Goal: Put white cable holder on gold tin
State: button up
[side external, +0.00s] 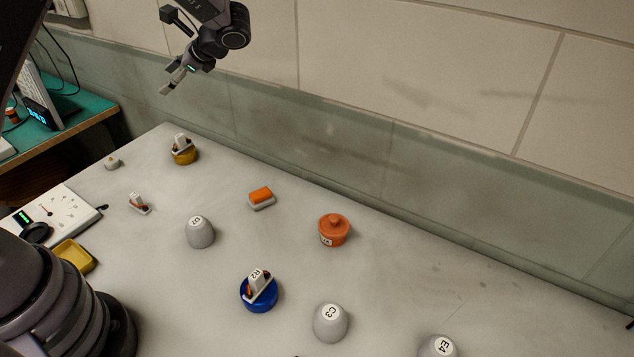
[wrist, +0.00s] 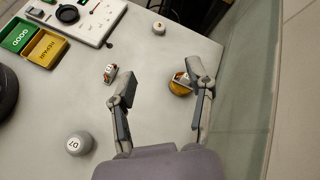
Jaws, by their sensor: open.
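The gold tin (side external: 185,157) stands near the back left of the bench with a white cable holder (side external: 180,142) on top, which has orange-brown parts. In the wrist view, the gold tin (wrist: 178,90) and its holder (wrist: 180,78) are partly hidden by the right finger. A similar small white holder with red-orange parts (side external: 138,203) lies on the bench, and also shows in the wrist view (wrist: 110,73) left of the left finger. My gripper (side external: 172,85) is open and empty, high above the bench's back left; its fingers show in the wrist view (wrist: 161,70).
A blue tin (side external: 259,296) bears another white holder labelled R2. Grey cups (side external: 200,234), an orange lidded pot (side external: 333,232) and an orange block on a grey base (side external: 261,198) stand around. The wall (side external: 400,150) runs along the back edge. Yellow and green trays sit left.

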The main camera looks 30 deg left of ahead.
jog(key=s+d+r+n+t+h, duration=0.2)
jog(key=s+d+r+n+h, duration=0.1)
jog(key=s+r, duration=0.35)
jog(key=s+d+r+n+t+h, duration=0.1)
jog(key=s+d+r+n+h, duration=0.15)
jog(key=s+r, duration=0.35)
jog(key=s+d+n+t+h, duration=0.2)
jog(key=s+d, duration=0.1)
jog(key=s, duration=0.4)
jog(key=s+d+n+t+h, duration=0.2)
jog(key=s+d+t+h, duration=0.1)
jog(key=s, duration=0.4)
jog(key=shift+s+d+t, duration=0.2)
jog(key=shift+d+t, duration=0.1)
jog(key=shift+d, duration=0.4)
